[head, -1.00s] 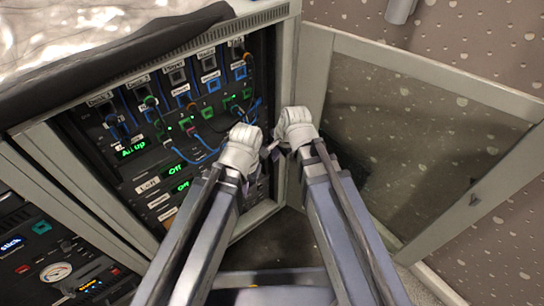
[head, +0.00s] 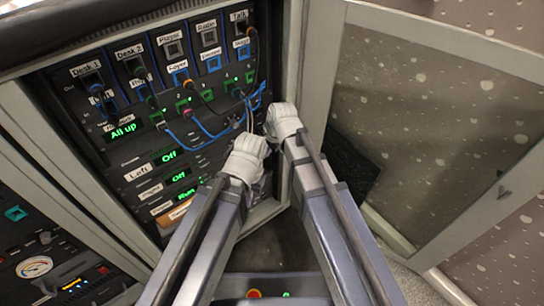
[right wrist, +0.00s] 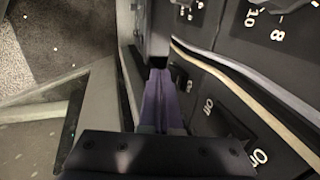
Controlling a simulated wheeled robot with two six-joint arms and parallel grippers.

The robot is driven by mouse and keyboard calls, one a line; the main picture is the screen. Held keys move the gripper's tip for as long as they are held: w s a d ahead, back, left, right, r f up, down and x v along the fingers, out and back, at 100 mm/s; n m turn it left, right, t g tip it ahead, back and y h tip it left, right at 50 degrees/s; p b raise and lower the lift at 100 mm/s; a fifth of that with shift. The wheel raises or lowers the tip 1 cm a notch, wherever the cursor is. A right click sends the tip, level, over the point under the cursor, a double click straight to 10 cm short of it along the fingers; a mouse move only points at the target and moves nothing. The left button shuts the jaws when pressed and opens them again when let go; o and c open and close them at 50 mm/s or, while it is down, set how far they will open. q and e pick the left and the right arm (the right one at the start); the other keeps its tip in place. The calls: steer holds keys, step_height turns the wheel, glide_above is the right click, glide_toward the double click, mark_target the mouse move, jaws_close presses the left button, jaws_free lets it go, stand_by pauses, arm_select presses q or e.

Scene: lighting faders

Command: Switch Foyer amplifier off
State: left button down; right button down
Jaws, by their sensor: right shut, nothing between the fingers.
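The amplifier displays in the rack show green text in the head view. Two read "Off", the upper one (head: 168,155) and the one below it (head: 178,178). A third, lower display (head: 187,193) seems to read "Run". Small labels stand to their left; the lower ones are too small to read surely. My left gripper (head: 247,155) is in front of the rack's lower right; its fingertips are hidden. My right gripper (head: 283,121) is at the rack's right edge. In the right wrist view its purple fingers (right wrist: 160,98) are shut and empty, beside a black switch (right wrist: 227,122) marked Off and On.
An open door (head: 430,120) with a see-through panel stands to the right. Blue and dark cables (head: 205,130) hang across the rack; pale and blue-grey cables (right wrist: 235,85) cross close to the right fingers. Another equipment panel (head: 50,255) with a dial is at lower left.

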steer(key=shift+w+a+f+t+y+b, duration=0.15)
steer(key=shift+w+f+t+y+b, duration=0.25)
steer(key=shift+t+b, duration=0.45)
steer(key=shift+s+r, duration=0.1)
steer(key=shift+r, duration=0.1)
steer(key=shift+a+r+p, duration=0.1)
steer(key=shift+r+p, duration=0.6)
steer(key=shift+p, duration=0.05)
